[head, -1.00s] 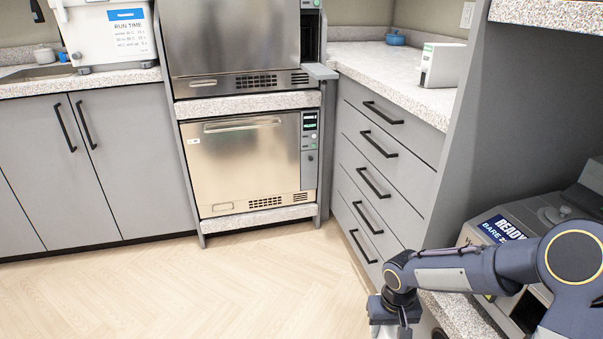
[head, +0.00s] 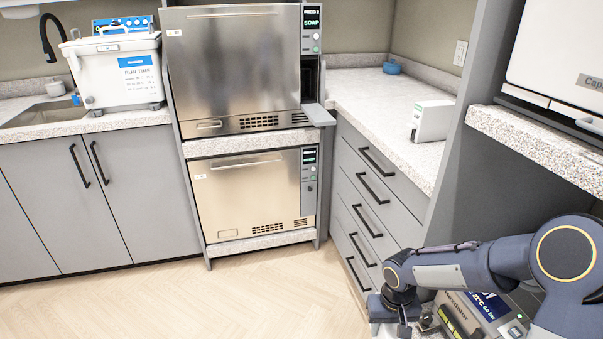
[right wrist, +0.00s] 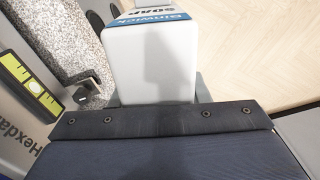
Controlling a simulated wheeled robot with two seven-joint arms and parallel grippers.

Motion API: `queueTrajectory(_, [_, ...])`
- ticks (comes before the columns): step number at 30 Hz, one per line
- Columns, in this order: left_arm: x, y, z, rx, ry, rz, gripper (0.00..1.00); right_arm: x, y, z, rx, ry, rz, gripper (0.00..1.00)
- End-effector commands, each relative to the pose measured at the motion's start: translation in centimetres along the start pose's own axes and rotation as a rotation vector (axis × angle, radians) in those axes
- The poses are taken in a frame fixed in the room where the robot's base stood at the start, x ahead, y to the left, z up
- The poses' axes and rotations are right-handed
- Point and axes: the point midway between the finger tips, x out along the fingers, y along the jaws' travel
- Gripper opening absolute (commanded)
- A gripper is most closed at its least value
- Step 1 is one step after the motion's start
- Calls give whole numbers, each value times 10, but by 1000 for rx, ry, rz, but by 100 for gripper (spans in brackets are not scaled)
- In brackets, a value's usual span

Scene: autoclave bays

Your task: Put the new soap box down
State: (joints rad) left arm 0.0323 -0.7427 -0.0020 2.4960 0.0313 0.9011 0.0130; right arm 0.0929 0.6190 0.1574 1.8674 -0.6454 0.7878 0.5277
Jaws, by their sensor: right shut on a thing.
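My left gripper is not in view.
The upper autoclave (head: 235,75) has a display reading SOAP and a small grey ledge (head: 318,115) at its right. A white carton (head: 431,121) and a blue pot (head: 391,67) stand on the right counter (head: 365,100). Floor (head: 270,290) is clear.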

Motion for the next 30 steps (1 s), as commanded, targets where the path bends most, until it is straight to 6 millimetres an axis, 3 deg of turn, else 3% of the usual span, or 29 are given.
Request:
queueTrajectory(1, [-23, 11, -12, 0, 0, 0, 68, -29, -1, 0, -1, 2, 0, 8])
queueTrajectory(9, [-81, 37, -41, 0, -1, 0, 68, -98, 0, 0, 0, 3, 0, 8])
queueTrajectory(15, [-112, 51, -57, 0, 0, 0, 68, -137, 0, 0, -1, 3, 1, 8])
queueTrajectory(21, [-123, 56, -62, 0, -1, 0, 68, -150, 0, 0, 0, 4, 1, 8])
queueTrajectory(30, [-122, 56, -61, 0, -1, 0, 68, -148, 0, 0, 0, 5, 1, 8])
